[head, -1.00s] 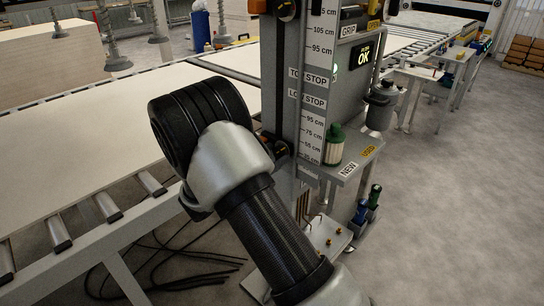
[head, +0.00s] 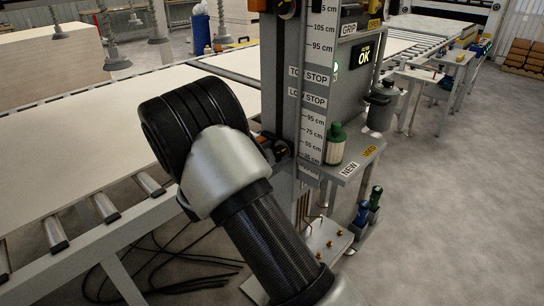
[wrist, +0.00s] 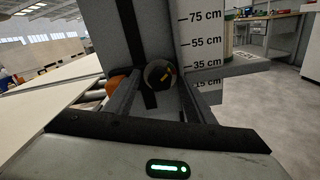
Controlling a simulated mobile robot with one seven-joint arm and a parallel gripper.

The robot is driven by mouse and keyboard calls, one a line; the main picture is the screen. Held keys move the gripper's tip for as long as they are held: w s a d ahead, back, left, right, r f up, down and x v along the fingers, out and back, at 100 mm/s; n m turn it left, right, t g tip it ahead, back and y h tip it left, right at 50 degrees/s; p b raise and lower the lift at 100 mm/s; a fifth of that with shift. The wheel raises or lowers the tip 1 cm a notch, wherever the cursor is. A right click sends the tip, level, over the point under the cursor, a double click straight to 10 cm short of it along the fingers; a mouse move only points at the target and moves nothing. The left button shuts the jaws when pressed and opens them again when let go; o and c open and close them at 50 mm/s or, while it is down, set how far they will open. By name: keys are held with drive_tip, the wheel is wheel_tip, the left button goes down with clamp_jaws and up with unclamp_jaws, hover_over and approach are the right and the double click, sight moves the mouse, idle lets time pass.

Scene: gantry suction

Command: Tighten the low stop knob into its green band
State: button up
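The low stop knob (wrist: 161,75) is a dark round knob with a yellow-orange mark on its face, low on the grey column in the wrist view. My gripper (wrist: 160,82) points at it, with one dark finger on each side. The fingers are apart with the knob between their tips; I cannot tell whether they touch it. No green band is visible on the knob. In the head view my own wrist hides the gripper, and only orange and black stop parts (head: 279,150) show beside it. The LOW STOP label (head: 308,98) is on the column above.
The column's scale (wrist: 207,43) runs beside the knob. An orange part (wrist: 115,84) sits left of the fingers. A shelf (head: 350,166) with a green-capped filter (head: 335,144) juts out right. The roller conveyor (head: 105,207) lies left. Floor at right is open.

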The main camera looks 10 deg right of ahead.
drive_tip(key=p+v, duration=0.1)
drive_tip(key=v, duration=1.6)
drive_tip(key=shift+s+a+p, duration=0.15)
drive_tip(key=shift+p, duration=0.15)
